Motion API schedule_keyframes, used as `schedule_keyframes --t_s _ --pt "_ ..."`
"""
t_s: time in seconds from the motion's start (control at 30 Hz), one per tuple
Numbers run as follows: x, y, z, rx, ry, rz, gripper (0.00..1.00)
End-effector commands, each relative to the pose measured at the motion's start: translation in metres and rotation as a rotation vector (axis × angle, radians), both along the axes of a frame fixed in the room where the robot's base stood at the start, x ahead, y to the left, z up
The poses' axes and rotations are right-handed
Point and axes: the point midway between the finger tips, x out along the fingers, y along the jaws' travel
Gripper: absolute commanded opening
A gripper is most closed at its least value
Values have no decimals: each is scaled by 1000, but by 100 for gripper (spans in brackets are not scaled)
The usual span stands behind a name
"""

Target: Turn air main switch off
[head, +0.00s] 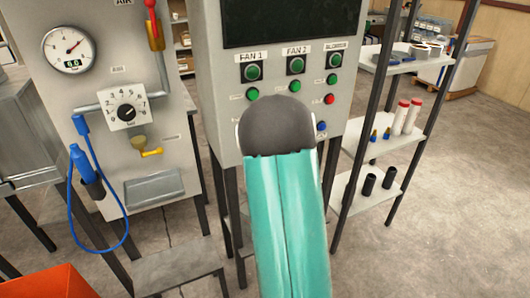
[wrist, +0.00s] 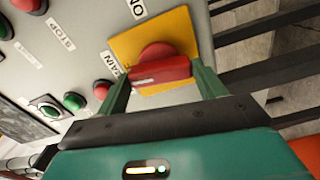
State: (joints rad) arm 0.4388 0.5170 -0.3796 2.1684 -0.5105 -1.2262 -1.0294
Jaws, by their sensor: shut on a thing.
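In the wrist view, a red rotary switch with a bar-shaped handle (wrist: 162,72) sits on a yellow square plate (wrist: 180,27) on the grey panel. A label partly reading "MAIN" is beside the plate, and "ON" is printed near its upper edge. My gripper (wrist: 161,80) has one green finger on each side of the red handle and is shut on it. In the head view, my teal arm and its dark rounded joint hide the gripper and this switch.
The control panel (head: 220,80) carries green, red and blue buttons labelled FAN 1, FAN 2 and BLOWER. To its left, a panel marked AIR (head: 85,15) has a gauge (head: 68,50), a dial (head: 126,107) and a blue hose (head: 72,215). A shelf rack (head: 375,140) stands right.

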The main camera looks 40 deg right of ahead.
Motion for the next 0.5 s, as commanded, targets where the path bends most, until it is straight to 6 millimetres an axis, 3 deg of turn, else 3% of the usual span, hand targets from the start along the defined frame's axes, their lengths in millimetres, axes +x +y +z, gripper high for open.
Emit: schedule_keyframes --t_s 0.5 --pt "-1 0 -1 -154 48 -1 46"
